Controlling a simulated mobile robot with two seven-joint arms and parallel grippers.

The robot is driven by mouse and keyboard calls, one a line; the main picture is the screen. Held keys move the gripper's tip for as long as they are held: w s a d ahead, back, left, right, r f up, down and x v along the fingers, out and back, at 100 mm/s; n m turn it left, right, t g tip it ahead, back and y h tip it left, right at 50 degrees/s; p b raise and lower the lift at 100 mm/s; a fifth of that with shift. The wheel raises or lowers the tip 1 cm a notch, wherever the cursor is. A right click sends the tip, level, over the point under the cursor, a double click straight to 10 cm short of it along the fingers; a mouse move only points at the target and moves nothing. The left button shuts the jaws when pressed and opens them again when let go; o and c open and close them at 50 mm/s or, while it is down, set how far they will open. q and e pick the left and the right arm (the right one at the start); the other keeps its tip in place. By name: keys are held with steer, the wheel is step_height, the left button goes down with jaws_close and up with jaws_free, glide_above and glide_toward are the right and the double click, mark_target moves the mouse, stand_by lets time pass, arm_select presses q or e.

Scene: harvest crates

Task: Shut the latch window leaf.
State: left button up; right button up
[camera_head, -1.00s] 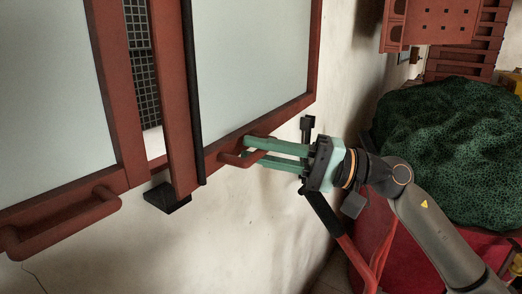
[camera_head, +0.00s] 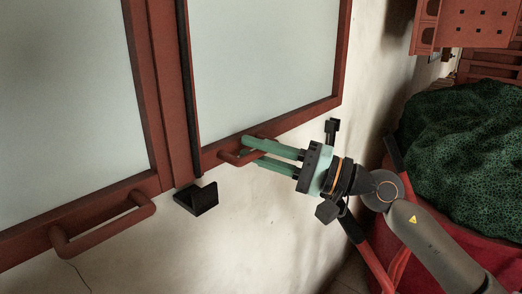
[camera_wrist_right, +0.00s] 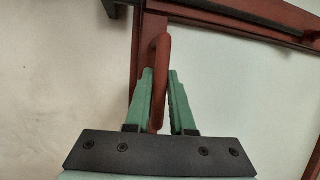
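The window has a right leaf (camera_head: 338,68) and a left leaf (camera_head: 142,60), both red-framed with pale panes. In the head view their frames stand side by side with no opening visible between them. The right leaf carries a small red handle (camera_head: 229,158) on its lower rail, and the left leaf a larger red handle (camera_head: 105,228). My right gripper (camera_head: 249,152) has its green fingers on either side of the small handle. My left gripper is out of view.
A black angled block (camera_head: 197,198) sits on the wall below the meeting edges. A dark green mound (camera_head: 465,140) on red cloth and a red crate (camera_head: 478,25) stand to the right.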

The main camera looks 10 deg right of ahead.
steer(key=shift+o, duration=0.7)
steer(key=shift+w+a, duration=0.15)
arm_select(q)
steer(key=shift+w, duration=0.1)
arm_select(e)
steer(key=shift+o, duration=1.1)
steer(key=shift+f, duration=0.1)
steer(key=shift+s+d+f+b, duration=0.15)
steer(key=shift+s+d+b, duration=0.15)
steer(key=shift+d, duration=0.1)
arm_select(q)
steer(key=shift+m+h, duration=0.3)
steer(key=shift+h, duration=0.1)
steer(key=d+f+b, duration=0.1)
steer(key=b, duration=0.1)
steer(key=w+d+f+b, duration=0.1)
steer(key=b, duration=0.1)
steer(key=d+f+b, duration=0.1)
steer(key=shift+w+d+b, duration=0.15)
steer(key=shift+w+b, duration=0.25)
arm_select(e)
steer(key=v, duration=1.1)
steer(key=shift+s+d, duration=0.2)
steer(key=shift+d, duration=0.05)
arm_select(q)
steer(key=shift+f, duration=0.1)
